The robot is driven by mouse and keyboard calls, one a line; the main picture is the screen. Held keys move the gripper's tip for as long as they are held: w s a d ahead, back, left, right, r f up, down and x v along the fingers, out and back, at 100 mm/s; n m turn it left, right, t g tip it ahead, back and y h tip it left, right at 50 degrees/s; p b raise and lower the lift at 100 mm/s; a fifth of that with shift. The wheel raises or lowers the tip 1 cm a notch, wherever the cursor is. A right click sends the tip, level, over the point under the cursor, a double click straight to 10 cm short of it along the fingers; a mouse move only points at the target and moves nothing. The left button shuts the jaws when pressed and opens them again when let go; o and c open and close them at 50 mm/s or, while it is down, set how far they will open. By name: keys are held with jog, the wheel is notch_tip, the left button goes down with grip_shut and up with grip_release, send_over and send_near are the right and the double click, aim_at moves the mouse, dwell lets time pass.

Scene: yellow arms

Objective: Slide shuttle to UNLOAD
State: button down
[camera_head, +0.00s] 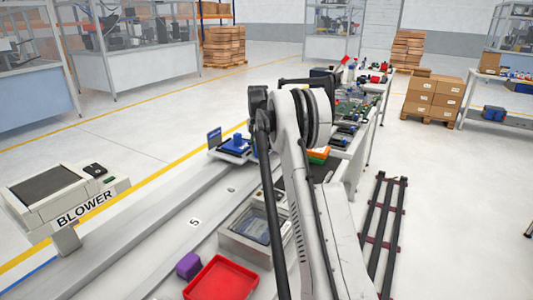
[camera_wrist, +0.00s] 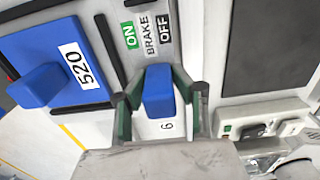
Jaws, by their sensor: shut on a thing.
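In the wrist view a blue block-shaped knob (camera_wrist: 158,84) stands at a plate marked ON, BRAKE and OFF (camera_wrist: 149,36). My gripper (camera_wrist: 160,98) has a finger on each side of this knob and is shut on it. Left of it is a blue shuttle plate (camera_wrist: 48,48) with the label 520 and a blue raised handle (camera_wrist: 38,84), apart from my fingers. In the head view the blue shuttle (camera_head: 236,144) shows at the far part of the rail (camera_head: 175,217). There my arm hides my gripper and the brake. No UNLOAD marking is readable.
A BLOWER unit (camera_head: 60,195) stands left of the rail. A red tray (camera_head: 221,279), a purple block (camera_head: 189,265) and a clear-lidded box (camera_head: 252,225) are near. A crowded workbench (camera_head: 352,125) stands beyond my arm. Dark rails (camera_head: 385,225) lie on the floor at right.

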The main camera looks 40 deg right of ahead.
jog(key=shift+w+d+r, duration=0.1)
jog(key=shift+d, duration=0.05)
jog(key=c, duration=1.4)
grip_release()
jog(key=shift+d, duration=0.15)
jog(key=shift+c, duration=0.2)
notch_tip(320, 180, up, 12)
jog(key=shift+f, duration=0.1)
